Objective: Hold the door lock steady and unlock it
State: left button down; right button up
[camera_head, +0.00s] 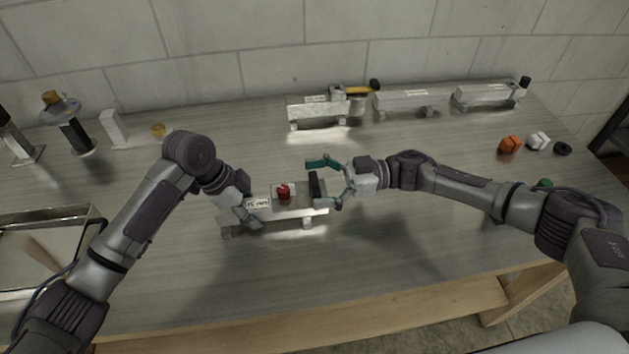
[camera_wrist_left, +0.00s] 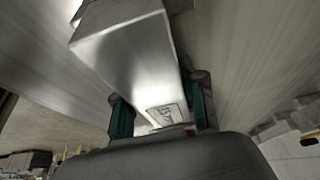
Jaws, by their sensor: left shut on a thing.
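The door lock is on an aluminium trailer (camera_head: 285,211) in the middle of the table, with a white label, a red part (camera_head: 284,191) on top and a black upright handle (camera_head: 314,186) at its right end. My left gripper (camera_head: 247,211) is shut on the trailer's left end; the left wrist view shows its green-padded fingers on both sides of the metal body (camera_wrist_left: 125,55). My right gripper (camera_head: 322,182) is open, its fingers on either side of the black handle. I cannot tell whether they touch it.
Several other aluminium trailers (camera_head: 405,101) stand along the back wall. Orange (camera_head: 510,144) and white (camera_head: 538,141) small parts lie at the right. A metal tray (camera_head: 88,222) is at the left edge. The table in front of the trailer is clear.

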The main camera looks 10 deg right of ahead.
jog(key=shift+d, duration=0.1)
jog(key=d, duration=1.2)
pick_arm(q)
jog(key=c, duration=0.6)
grip_release()
pick_arm(e)
jog(key=shift+a, duration=0.1)
